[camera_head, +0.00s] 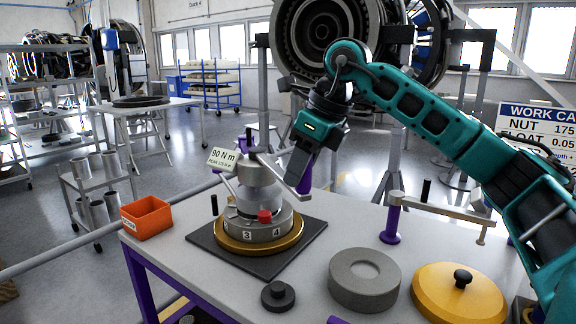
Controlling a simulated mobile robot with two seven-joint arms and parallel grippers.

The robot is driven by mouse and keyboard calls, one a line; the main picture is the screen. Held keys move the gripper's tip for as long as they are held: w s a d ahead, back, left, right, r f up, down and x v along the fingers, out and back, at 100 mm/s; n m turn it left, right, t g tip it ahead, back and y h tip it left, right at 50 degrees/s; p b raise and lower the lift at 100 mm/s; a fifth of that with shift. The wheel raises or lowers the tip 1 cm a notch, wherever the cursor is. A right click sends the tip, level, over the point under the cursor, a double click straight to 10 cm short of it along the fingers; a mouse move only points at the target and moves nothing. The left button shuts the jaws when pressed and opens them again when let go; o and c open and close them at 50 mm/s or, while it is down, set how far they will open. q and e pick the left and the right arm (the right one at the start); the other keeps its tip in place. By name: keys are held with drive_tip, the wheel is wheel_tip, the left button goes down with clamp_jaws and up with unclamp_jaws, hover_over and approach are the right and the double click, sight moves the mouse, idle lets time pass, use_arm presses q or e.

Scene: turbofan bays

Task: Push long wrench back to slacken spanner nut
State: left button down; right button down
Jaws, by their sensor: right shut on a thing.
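The spanner nut fixture stands on the workbench: a grey cylinder (258,174) on a round base marked 3 and 4 (268,233), with a gold ring (232,245) under it. The nut itself is not clearly visible. A long wrench (272,167) runs as a thin grey bar from the fixture's top to the right, toward a purple handle (306,179). My right gripper (297,168) points down at the wrench's outer end and is shut on it; its fingertips partly hide the grip. A sign (222,159) reading 90 N m is beside the fixture's top. My left gripper is out of view.
The fixture stands on a dark mat (207,232). An orange bin (147,218) is at the left. A grey ring (364,279), a gold lid (457,293) and a black knob (278,295) lie in front. A purple post with a horizontal arm (391,221) stands at the right.

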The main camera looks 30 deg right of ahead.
drive_tip(key=shift+d+r, duration=0.1)
drive_tip(key=shift+d, duration=0.2)
drive_tip(key=shift+w, duration=0.1)
drive_tip(key=c, duration=0.9)
unclamp_jaws()
drive_tip(key=shift+o, duration=0.6)
drive_tip(key=shift+a, duration=0.1)
drive_tip(key=p+v, duration=0.1)
drive_tip(key=v, duration=1.1)
drive_tip(key=shift+s+r+p, duration=0.25)
drive_tip(key=shift+r+p, duration=0.05)
drive_tip(key=shift+r, duration=0.05)
